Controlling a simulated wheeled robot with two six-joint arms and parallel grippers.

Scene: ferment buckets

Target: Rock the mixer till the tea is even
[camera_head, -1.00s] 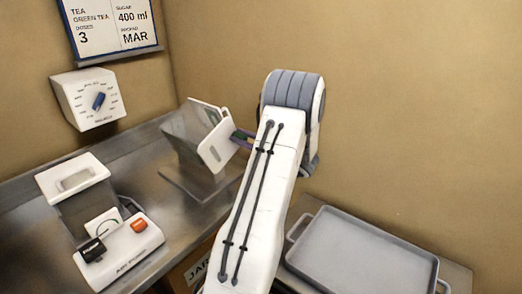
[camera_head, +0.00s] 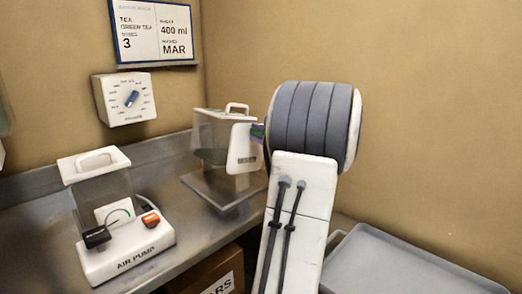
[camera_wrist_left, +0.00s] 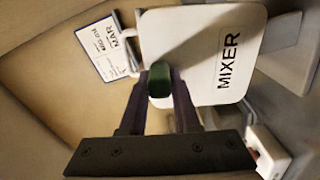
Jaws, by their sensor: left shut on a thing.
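The mixer (camera_head: 242,148) is a clear box with a white top handle and a white labelled end panel. It looks nearly upright above its metal base plate (camera_head: 225,188) on the counter. In the left wrist view its white MIXER panel (camera_wrist_left: 205,60) fills the upper middle. My left gripper (camera_head: 259,136) is at the mixer's right side, mostly hidden behind my arm. In the wrist view its fingers (camera_wrist_left: 159,92) are shut on a dark green grip (camera_wrist_left: 160,78) at the panel's edge. My right gripper is not in view.
An air pump (camera_head: 128,245) with a clear white-rimmed container (camera_head: 100,180) stands on the steel counter at left. A dial box (camera_head: 125,98) and a tea sign (camera_head: 153,32) are on the wall. A grey tray (camera_head: 400,265) lies at lower right.

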